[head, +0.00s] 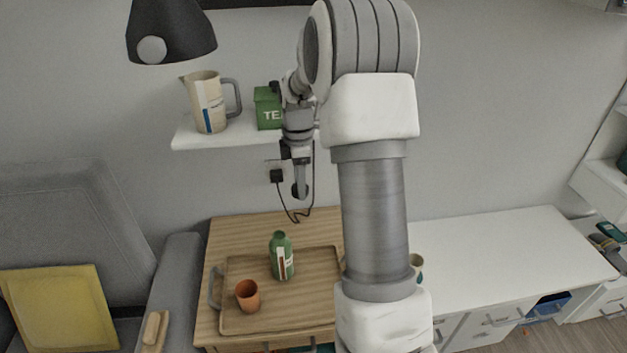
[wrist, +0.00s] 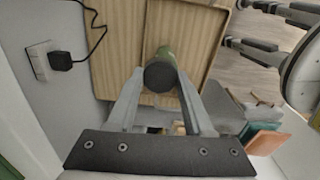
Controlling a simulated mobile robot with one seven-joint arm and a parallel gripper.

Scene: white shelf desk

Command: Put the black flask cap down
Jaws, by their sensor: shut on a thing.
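My gripper (head: 301,180) hangs in the air above the wooden tray, below the wall shelf. It is shut on the black flask cap (head: 300,191), a dark round piece at the fingertips. In the wrist view the cap (wrist: 160,76) sits between the two fingers (wrist: 160,84). The green flask (head: 282,262) with a red and white label stands upright on the tray, with no black cap on it. In the wrist view the flask (wrist: 165,53) shows behind the cap, which hides most of it.
The wooden tray (head: 239,323) also holds an orange cup (head: 247,295). A pitcher (head: 207,104) and a green tea box (head: 267,108) stand on the wall shelf (head: 195,142). A socket plug and cable (head: 277,176) are near the gripper. The white desk (head: 500,250) is largely clear.

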